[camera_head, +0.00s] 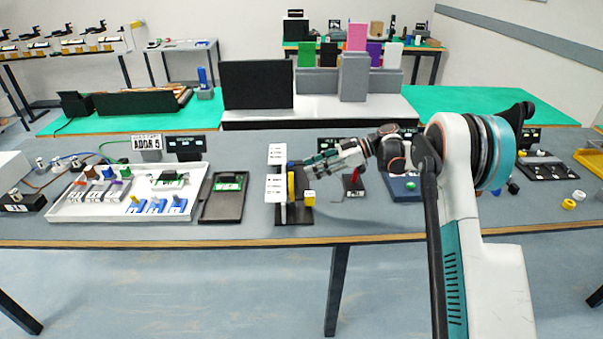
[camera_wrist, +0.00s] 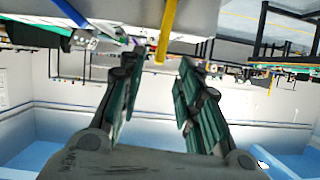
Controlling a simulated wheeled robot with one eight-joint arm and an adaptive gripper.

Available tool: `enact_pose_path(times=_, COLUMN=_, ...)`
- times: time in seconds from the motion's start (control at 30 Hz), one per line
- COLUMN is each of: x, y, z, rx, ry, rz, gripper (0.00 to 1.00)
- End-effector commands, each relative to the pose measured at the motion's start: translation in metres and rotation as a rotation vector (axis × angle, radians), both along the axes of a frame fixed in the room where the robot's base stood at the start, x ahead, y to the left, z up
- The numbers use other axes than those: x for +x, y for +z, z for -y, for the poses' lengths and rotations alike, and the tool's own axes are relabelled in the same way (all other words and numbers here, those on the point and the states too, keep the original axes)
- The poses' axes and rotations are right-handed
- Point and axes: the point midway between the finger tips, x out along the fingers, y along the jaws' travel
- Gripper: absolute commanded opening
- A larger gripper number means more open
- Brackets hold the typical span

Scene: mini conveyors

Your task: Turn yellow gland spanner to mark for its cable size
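The yellow gland spanner (camera_head: 291,186) stands as an upright yellow bar beside a white panel with black printed markings (camera_head: 276,186), on a dark base (camera_head: 293,219). It also shows in the wrist view (camera_wrist: 168,28) as a yellow bar entering from the top, its end near the gap between my fingertips. My gripper (camera_head: 300,167) reaches in from the right, close to the bar's upper part. In the wrist view my gripper (camera_wrist: 158,66) is open, with both fingers apart. I cannot tell whether either finger touches the bar. The markings are too small to read.
A yellow block with a white labelled top (camera_head: 308,198) stands right of the spanner on the base. A black tray with a green board (camera_head: 224,196) and a white tray (camera_head: 68,212) are on the left. A red-and-black stand (camera_head: 353,183) is close on the right.

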Motion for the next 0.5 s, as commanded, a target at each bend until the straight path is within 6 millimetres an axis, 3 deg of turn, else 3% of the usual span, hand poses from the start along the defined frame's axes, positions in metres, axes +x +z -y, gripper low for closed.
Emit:
enact_pose_path(times=0.2, x=0.001, y=0.015, z=0.037, rx=0.000, ry=-0.001, rz=0.000, gripper=0.32)
enact_pose_path(times=0.5, x=0.002, y=0.022, z=0.054, rx=0.000, ry=0.000, rz=0.000, gripper=0.32)
